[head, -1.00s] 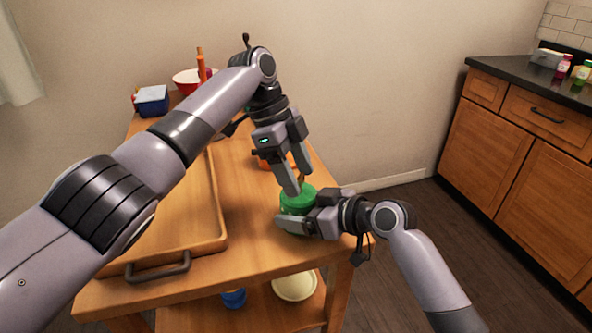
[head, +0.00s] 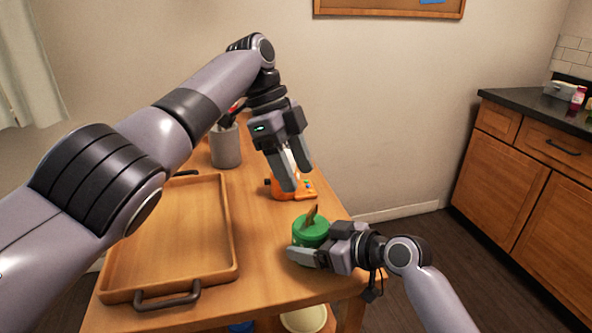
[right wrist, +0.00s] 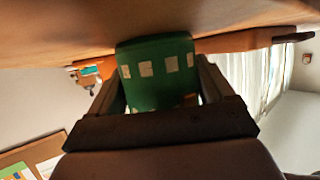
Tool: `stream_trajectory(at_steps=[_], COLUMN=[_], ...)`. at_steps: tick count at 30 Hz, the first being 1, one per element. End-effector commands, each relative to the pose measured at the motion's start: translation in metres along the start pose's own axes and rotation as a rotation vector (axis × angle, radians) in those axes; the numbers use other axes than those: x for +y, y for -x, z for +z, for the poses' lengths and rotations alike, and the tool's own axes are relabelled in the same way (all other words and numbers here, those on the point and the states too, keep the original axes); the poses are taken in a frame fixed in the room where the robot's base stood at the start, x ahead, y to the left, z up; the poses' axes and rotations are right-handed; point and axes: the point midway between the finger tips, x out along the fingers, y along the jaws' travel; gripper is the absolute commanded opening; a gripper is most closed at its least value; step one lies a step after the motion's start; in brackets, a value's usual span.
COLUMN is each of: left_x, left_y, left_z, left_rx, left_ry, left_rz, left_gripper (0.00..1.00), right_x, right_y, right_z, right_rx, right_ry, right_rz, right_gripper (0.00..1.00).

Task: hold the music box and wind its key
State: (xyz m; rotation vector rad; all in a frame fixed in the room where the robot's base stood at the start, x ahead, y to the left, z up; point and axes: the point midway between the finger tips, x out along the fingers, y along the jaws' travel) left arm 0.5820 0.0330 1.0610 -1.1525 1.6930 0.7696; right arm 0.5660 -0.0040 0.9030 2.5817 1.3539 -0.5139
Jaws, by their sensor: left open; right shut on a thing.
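The green music box (head: 309,232) stands near the right front edge of the wooden table, with its brown key (head: 312,215) sticking up from the top. My right gripper (head: 306,256) is shut on the music box, one finger along its near side. The right wrist view shows the green box (right wrist: 160,72) with pale squares between the two fingers (right wrist: 160,95). My left gripper (head: 297,182) is open and empty, above and behind the music box, apart from the key. The far side of the box is hidden.
A wooden tray (head: 233,245) with dark handles covers the table's left part. An orange object (head: 304,188) stands behind my left gripper, and a grey container (head: 225,147) with utensils is farther back. Wooden cabinets (head: 503,170) stand at the right.

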Motion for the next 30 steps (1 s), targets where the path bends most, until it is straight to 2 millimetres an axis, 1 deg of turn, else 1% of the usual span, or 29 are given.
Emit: stream_trajectory(at_steps=[3,4,5,6,8,9,10,14,20,30], left_x=[0.000,0.000,0.000,0.000,0.000,0.000,-0.001,-0.001,-0.001,0.006], left_y=[0.000,0.000,0.000,0.000,0.000,0.001,0.001,0.005,0.011,0.012], left_z=[0.000,0.000,0.000,0.000,-0.001,-0.002,-0.002,-0.007,-0.020,-0.045], left_rx=[0.000,0.000,0.000,-0.002,-0.008,-0.016,-0.025,-0.085,-0.208,-0.376], left_ry=[0.000,0.000,0.000,0.002,0.011,0.024,0.037,0.132,0.347,0.704], left_rz=[0.000,0.000,0.000,0.000,-0.002,-0.004,-0.005,-0.024,-0.087,-0.275], left_gripper=[0.62,0.58,0.49,0.36,0.16,0.03,0.00,0.00,0.00,0.00], right_x=[0.000,0.000,0.000,0.000,0.000,0.000,0.000,0.000,0.000,0.000], right_y=[0.000,0.000,0.000,0.000,0.000,0.000,0.000,0.000,0.000,0.000], right_z=[0.001,0.001,0.001,0.001,0.001,0.001,0.001,0.001,0.000,0.000], right_rx=[-0.001,-0.001,-0.001,-0.001,-0.001,-0.001,-0.001,-0.001,-0.001,-0.001], right_ry=[0.000,0.000,0.000,0.000,0.000,0.000,0.000,0.000,0.000,0.000], right_rz=[0.000,0.000,0.000,0.000,0.000,0.000,0.000,0.000,0.000,0.000], right_gripper=[0.47,0.47,0.47,0.47,0.47,0.47,0.47,0.47,0.47,0.47])
